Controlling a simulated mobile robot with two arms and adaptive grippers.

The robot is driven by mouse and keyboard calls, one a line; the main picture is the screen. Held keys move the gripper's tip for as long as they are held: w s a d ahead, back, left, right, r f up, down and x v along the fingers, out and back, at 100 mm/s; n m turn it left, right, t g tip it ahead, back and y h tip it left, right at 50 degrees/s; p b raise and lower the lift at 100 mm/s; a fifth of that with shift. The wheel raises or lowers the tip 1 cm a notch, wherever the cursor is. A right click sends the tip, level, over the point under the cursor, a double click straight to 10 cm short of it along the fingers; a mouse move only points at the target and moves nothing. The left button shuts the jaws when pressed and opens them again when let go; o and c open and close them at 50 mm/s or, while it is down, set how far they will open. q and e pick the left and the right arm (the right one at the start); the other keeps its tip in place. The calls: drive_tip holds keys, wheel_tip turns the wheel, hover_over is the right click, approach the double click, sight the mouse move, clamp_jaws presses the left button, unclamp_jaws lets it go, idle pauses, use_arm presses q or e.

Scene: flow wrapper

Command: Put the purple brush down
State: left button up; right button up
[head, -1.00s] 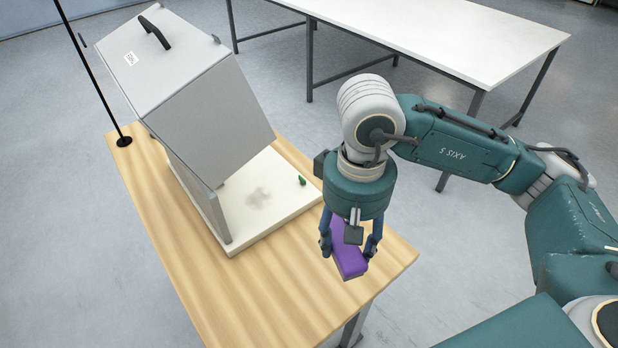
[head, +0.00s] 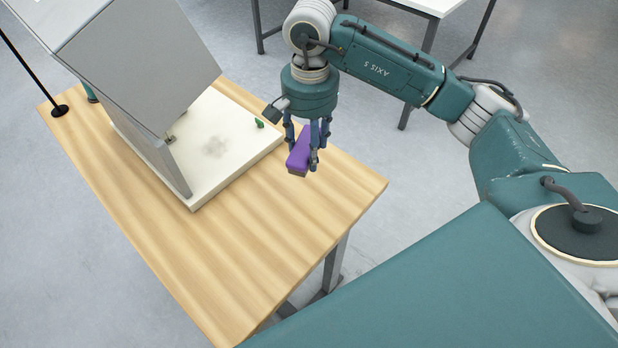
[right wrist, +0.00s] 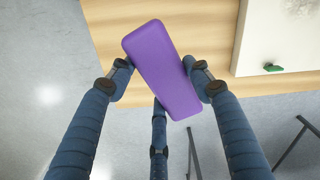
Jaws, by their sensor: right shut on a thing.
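The purple brush (head: 299,155) is in my right gripper (head: 305,158), which is shut on it. In the head view the brush hangs near the right edge of the wooden table (head: 250,250), its bristle side downward. In the right wrist view the purple block of the brush (right wrist: 165,72) lies aslant between the fingers of my right gripper (right wrist: 165,75). There it overlaps the table edge and the floor beyond. Its underside is hidden in the wrist view, and its height over the table is hard to tell. My left gripper is not in view.
A grey tilted machine cover (head: 140,60) stands over a cream base plate (head: 235,125) left of the brush. A smudge (head: 215,147) and a small green piece (head: 259,123) are on the plate. The table's front is bare. A black pole (head: 35,78) stands at left.

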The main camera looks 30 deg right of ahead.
sight(310, 188)
wheel_tip(310, 188, down, 11)
drive_tip(key=shift+f+p, duration=0.1)
drive_tip(key=shift+p, duration=0.5)
drive_tip(key=shift+f, duration=0.15)
drive_tip(key=o, duration=1.3)
